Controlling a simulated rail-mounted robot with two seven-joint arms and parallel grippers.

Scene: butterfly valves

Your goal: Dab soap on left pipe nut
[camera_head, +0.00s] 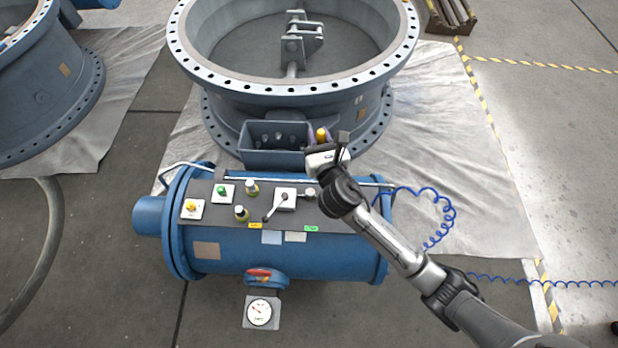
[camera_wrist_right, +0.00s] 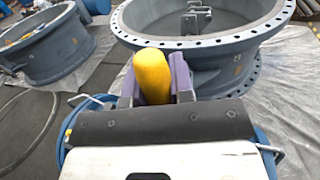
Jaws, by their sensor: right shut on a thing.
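My right gripper (camera_head: 322,137) is shut on a yellow, rounded object (camera_head: 321,134). It is above the back right of the blue cylindrical tank, by the open blue bin. In the right wrist view the yellow object (camera_wrist_right: 152,76) stands between the purple fingers; its lower part is hidden. I cannot tell whether it is a soap applicator. My left gripper is not in view.
A coiled blue hose (camera_head: 440,213) lies right.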

